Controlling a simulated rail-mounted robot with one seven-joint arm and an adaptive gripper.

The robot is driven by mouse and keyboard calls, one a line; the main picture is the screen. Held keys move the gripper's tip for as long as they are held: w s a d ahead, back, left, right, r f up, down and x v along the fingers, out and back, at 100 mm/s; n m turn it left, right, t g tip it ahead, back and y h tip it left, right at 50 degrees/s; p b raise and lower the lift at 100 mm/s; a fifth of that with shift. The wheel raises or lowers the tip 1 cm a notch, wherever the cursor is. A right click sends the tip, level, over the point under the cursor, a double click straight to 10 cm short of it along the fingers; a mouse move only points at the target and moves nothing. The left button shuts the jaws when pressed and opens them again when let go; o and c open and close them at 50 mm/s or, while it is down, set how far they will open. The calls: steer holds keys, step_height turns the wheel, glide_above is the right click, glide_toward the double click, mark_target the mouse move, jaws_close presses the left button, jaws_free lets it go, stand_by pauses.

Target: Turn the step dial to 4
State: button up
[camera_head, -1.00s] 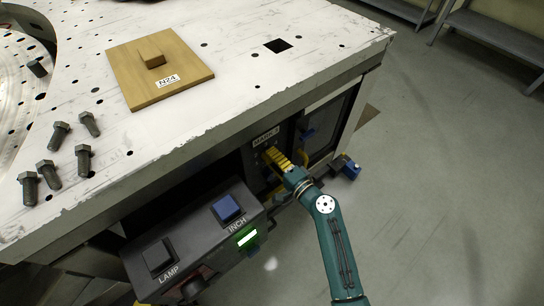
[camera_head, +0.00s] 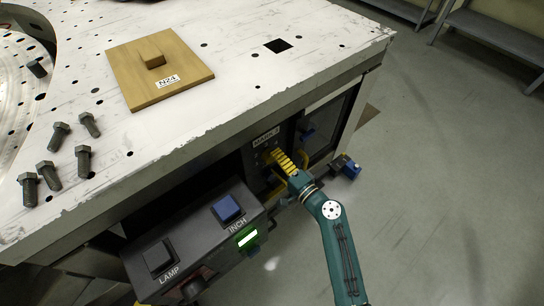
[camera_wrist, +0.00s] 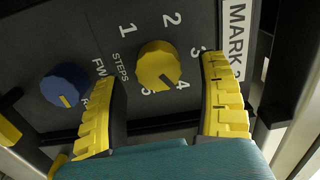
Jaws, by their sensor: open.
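The step dial (camera_wrist: 158,62) is a round yellow knob on a dark panel, with white numbers 1 to 5 around it and the word STEPS at its left. Its dark pointer line slants to the lower right, close to the 4. My gripper (camera_wrist: 158,72) is open, with one yellow finger left of the dial and the other right of it, both apart from the knob. In the head view my gripper (camera_head: 280,160) is at the panel under the table edge and hides the dial.
A blue dial (camera_wrist: 66,86) with a yellow mark sits left of the step dial. A MARK label (camera_wrist: 234,45) is at the right. The control box with a blue INCH button (camera_head: 227,209) and black LAMP button (camera_head: 159,256) stands left of my arm.

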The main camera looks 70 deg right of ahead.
steer(key=v, duration=1)
steer(key=shift+a, duration=0.1)
